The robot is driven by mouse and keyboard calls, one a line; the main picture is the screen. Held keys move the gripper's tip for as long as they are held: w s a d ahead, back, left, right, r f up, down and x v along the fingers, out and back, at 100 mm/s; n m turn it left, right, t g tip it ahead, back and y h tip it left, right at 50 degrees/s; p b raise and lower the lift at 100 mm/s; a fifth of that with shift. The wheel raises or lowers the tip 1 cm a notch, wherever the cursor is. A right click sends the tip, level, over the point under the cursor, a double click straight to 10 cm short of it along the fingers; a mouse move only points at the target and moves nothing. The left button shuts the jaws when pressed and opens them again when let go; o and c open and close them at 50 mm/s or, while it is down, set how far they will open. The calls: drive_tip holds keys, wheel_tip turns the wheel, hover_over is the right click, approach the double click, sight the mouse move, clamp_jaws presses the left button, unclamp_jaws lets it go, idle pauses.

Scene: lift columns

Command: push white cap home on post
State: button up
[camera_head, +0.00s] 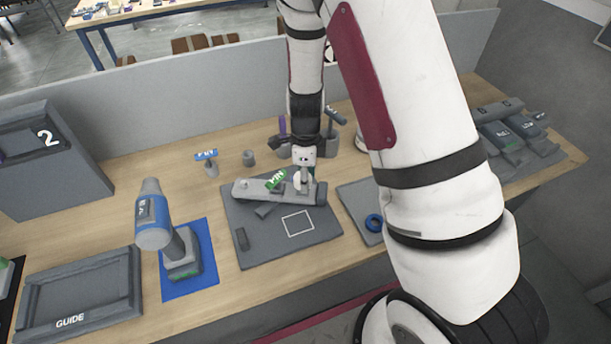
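My gripper (304,182) points down over the right end of a long grey fixture (256,190) on a dark grey board (268,246). A small white rounded piece (298,182), which looks like the white cap, shows at the fingertips on that end of the fixture. The post under it is hidden, so I cannot tell how far down the cap sits. The fingers are small and partly merge with the cap, so whether they are open or shut is unclear. A green PIN tag (275,180) stands just left of the gripper.
A blue ring (374,223) lies on a grey tray (352,199) at right. A low grey partition (130,112) runs behind the bench.

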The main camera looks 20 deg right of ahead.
drive_tip(key=o, duration=1.2)
drive_tip(key=shift+o, duration=0.5)
drive_tip(key=o, duration=0.4)
drive_tip(key=shift+r+p, duration=0.35)
drive_tip(key=shift+r, duration=0.7)
drive_tip(key=shift+r+p, duration=0.75)
drive_tip(key=shift+r, duration=1.7)
clamp_jaws()
